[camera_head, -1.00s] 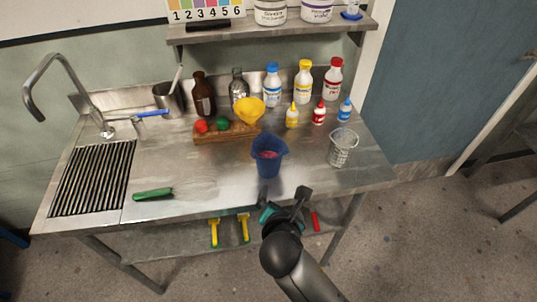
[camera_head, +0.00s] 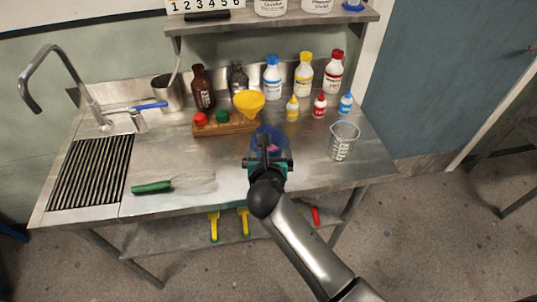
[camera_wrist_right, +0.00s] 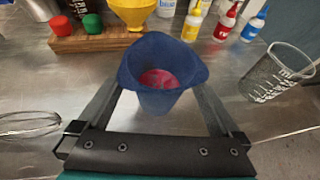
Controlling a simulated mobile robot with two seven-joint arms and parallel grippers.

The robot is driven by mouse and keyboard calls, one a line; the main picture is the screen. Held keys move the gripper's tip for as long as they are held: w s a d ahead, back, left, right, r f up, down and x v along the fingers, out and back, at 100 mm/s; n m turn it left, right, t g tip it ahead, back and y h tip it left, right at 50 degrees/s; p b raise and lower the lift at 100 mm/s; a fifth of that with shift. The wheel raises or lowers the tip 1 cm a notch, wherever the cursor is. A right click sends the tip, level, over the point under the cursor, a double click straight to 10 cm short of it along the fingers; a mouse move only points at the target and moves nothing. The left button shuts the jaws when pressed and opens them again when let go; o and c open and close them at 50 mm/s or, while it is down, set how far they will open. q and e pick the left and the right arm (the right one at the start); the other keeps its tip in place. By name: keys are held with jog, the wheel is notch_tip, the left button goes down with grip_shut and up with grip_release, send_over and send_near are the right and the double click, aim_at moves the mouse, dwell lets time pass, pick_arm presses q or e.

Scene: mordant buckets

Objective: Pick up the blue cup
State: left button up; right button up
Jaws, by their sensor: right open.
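The blue cup (camera_head: 264,135) stands upright near the middle of the steel worktop, with something red inside it. In the right wrist view the blue cup (camera_wrist_right: 162,75) shows its wavy rim, with the red content visible at the bottom. My right gripper (camera_head: 268,150) is in front of the cup and hides much of it in the head view. In the right wrist view the right gripper (camera_wrist_right: 160,100) is open, with one finger on each side of the cup. I cannot tell whether the fingers touch it. My left gripper is out of view.
A green-handled whisk (camera_head: 153,187) lies to the left. The worktop between whisk and cup is clear.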

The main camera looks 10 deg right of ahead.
jog(key=shift+b+x, duration=0.8)
jog(key=shift+x, duration=2.15)
jog(key=shift+c, duration=0.2)
jog(key=c, duration=1.1)
jog(key=shift+c, duration=0.3)
jog(key=shift+r, duration=0.15)
jog(key=shift+r+p, duration=0.45)
jog(key=shift+r, duration=0.55)
notch_tip(320, 180, up, 18)
jog(key=p, duration=0.5)
